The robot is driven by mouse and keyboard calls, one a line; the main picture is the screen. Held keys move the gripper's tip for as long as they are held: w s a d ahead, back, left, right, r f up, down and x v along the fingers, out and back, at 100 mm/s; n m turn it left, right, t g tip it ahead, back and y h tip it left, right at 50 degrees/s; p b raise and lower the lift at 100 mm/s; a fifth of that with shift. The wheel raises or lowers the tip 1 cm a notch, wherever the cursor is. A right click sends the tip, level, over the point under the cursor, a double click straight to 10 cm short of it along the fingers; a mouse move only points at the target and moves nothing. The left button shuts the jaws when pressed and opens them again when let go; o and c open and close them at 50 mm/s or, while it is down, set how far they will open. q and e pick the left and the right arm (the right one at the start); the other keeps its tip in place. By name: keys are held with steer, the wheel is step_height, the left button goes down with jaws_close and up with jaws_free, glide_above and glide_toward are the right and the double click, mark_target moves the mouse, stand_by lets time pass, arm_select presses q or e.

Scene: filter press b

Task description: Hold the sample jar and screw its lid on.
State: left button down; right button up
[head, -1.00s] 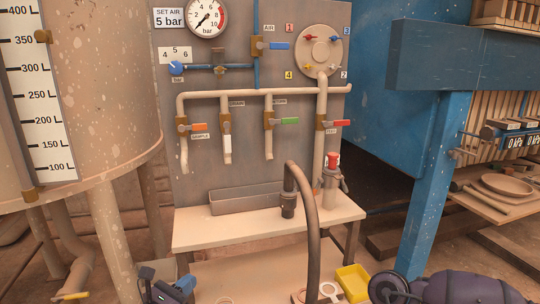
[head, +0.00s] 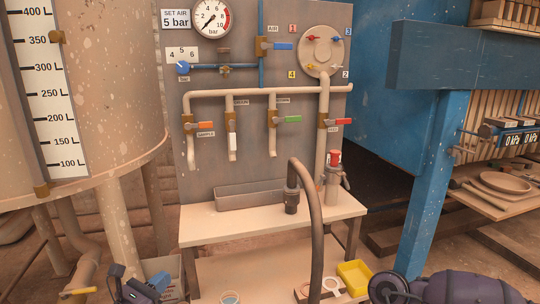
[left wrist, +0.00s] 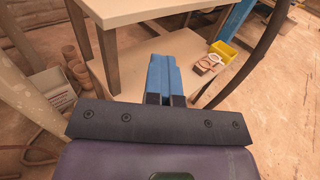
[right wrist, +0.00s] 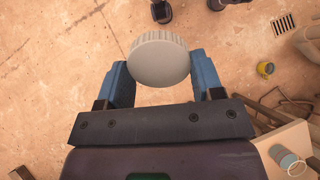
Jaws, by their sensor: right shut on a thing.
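A pale, ribbed round lid (right wrist: 160,60) sits between the blue fingers of my right gripper (right wrist: 164,80), which is shut on it. My right gripper's fingers are not visible in the head view. My left gripper (head: 145,288) is low at the left in the head view. In the left wrist view its blue fingers (left wrist: 163,75) are together with nothing seen between them. What looks like the sample jar, open and bluish inside (head: 230,298), stands on the bench's lower shelf, cut by the frame edge. It also shows at the lower right in the right wrist view (right wrist: 287,157).
The bench (head: 270,222) carries a grey trough (head: 250,195) and a red-topped fitting (head: 333,180). A dark hose (head: 315,220) arches down in front. A yellow tray (head: 355,278) is on the lower shelf. A light box (head: 165,268) stands left of the bench.

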steer(key=a+r+m+t+y, duration=0.2)
steer(key=a+m+y, duration=0.25)
steer(key=m, duration=0.25)
arm_select(q)
steer(key=s+d+r+n+y, duration=0.1)
steer(key=s+y, duration=0.1)
steer(key=s, duration=0.4)
steer(key=s+d+r+n+t+y, duration=0.1)
steer(key=s+d+r+n+y, duration=0.1)
steer(key=s, duration=0.5)
steer(key=s+d+r+n+y, duration=0.2)
steer(key=s+y, duration=0.1)
steer(key=s, duration=0.4)
steer(key=shift+s+t+y, duration=0.25)
steer(key=shift+t+y, duration=0.15)
arm_select(e)
steer(key=d+r+m+t, duration=0.2)
steer(key=r+m+t, duration=0.2)
steer(key=m, duration=0.4)
steer(key=w+d+r+m+t+y, duration=0.1)
steer(key=d+r+m+t, duration=0.1)
steer(key=r+m+t, duration=0.2)
steer(key=shift+d+r+m+t, duration=0.25)
steer(key=shift+r+m+t, duration=0.15)
steer(key=shift+m+t, duration=1.65)
